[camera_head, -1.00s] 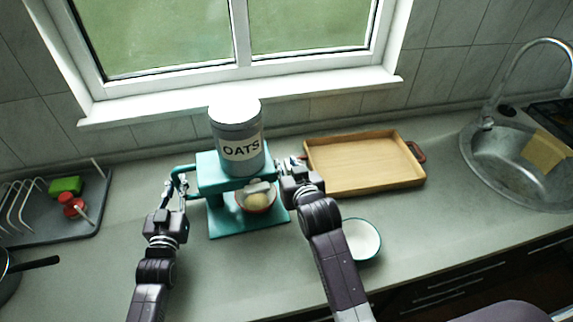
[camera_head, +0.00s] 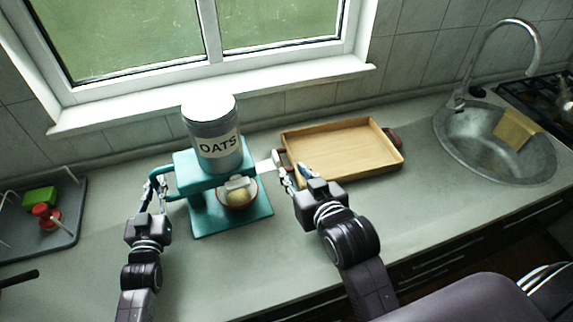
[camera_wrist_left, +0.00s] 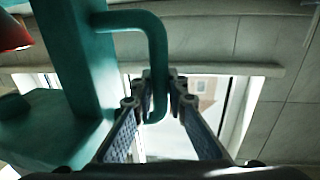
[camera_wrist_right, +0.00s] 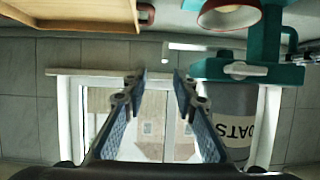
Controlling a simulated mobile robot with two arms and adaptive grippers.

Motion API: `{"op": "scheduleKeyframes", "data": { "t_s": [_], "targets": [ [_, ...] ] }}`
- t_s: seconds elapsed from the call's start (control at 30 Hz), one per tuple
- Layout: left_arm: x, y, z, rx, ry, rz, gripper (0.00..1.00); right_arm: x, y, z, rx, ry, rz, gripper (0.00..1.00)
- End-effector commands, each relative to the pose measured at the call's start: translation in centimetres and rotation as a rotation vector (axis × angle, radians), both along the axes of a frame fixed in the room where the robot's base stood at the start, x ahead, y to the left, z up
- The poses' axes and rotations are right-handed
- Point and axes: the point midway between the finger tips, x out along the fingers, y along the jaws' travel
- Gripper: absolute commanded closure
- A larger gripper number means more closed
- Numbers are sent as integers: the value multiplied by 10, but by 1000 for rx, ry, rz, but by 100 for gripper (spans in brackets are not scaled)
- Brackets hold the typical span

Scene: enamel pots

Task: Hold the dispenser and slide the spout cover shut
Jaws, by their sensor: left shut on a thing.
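The teal dispenser (camera_head: 182,163) stands on the counter and carries a grey canister (camera_head: 216,150) labelled OATS. My left gripper (camera_head: 155,186) is shut on the teal handle (camera_wrist_left: 157,60) at the dispenser's left side. A white tab (camera_head: 266,165), seemingly part of the spout cover, sticks out to the right of the dispenser; it also shows in the right wrist view (camera_wrist_right: 190,46). My right gripper (camera_head: 294,170) is open and empty, just right of the tab and apart from it. The light spout piece (camera_head: 238,183) sits above a red-rimmed bowl (camera_head: 252,199) with pale contents.
A wooden tray (camera_head: 340,151) lies behind and right of my right gripper. A sink (camera_head: 480,150) is further right. A grey dish rack (camera_head: 65,237) with a green sponge (camera_head: 39,197) is at the left. The front counter between my arms is clear.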

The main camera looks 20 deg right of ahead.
Motion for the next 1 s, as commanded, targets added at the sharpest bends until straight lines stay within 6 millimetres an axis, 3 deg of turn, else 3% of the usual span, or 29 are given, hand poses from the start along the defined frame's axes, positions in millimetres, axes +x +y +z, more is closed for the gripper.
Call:
{"op": "scheduleKeyframes", "data": {
  "t_s": [0.47,1.0],
  "targets": [
    [0,1,1,1,-2,1,100,-1,-91,-44,-201,94,-133,74],
    [0,1,1,1,-1,1,100,-21,-192,-77,-405,210,-272,74]
  ]
}}
